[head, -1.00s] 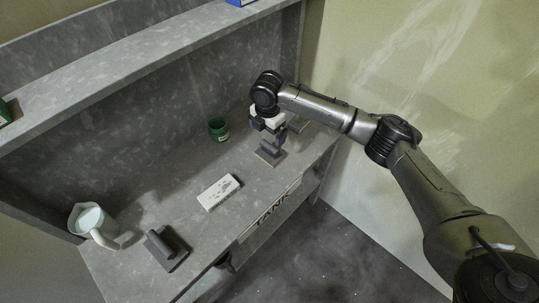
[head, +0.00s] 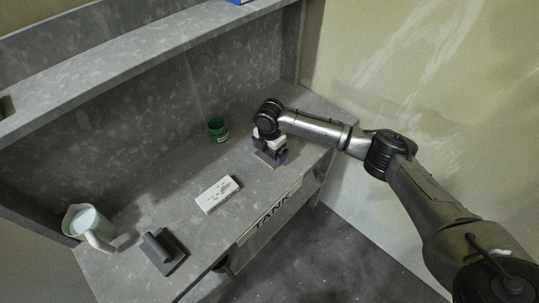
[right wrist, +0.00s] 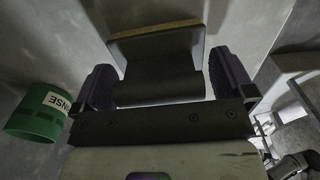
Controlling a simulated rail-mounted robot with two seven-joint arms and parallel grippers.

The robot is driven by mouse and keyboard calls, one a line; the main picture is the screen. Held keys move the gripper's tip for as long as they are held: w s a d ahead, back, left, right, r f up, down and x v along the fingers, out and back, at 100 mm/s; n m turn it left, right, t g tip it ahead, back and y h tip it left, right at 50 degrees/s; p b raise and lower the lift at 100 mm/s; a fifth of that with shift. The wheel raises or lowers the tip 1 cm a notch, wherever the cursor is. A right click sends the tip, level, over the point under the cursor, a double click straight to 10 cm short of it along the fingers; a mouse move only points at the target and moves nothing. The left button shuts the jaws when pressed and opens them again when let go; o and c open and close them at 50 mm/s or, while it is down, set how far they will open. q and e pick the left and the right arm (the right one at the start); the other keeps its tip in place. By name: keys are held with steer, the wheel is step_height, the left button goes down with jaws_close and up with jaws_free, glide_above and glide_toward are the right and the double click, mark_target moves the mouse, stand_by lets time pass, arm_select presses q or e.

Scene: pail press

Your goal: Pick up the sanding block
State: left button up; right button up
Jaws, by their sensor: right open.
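The sanding block, dark grey with a tan underside edge, stands on the right part of the grey bench; its tan edge (head: 265,160) shows below my right gripper (head: 271,149). In the right wrist view, the block's dark body and upright plate (right wrist: 157,50) lie between the two fingers of my right gripper (right wrist: 163,68). The fingers are open, one on each side of the block's grip. Small gaps seem to show there, and I cannot tell whether either finger touches. The hand hides much of the block in the head view. My left gripper is out of view.
A green jar (head: 218,130) stands behind and left of the block. A white box (head: 217,194), a dark handled tool (head: 162,252) and a white pitcher (head: 90,222) stand further left on the bench (head: 150,205). A shelf (head: 150,62) runs above the back.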

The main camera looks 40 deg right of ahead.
steer(key=shift+f, duration=0.2)
steer(key=c, duration=0.5)
steer(key=shift+r, duration=0.1)
steer(key=shift+c, duration=0.2)
steer(key=shift+r, duration=0.55)
steer(key=r, duration=0.1)
steer(key=r+p, duration=0.1)
steer(key=r, duration=0.1)
steer(key=shift+s+r, duration=0.15)
steer(key=shift+s, duration=0.1)
steer(key=s+r+p, duration=0.2)
steer(key=s+r, duration=0.4)
steer(key=s, duration=0.5)
steer(key=shift+r, duration=0.2)
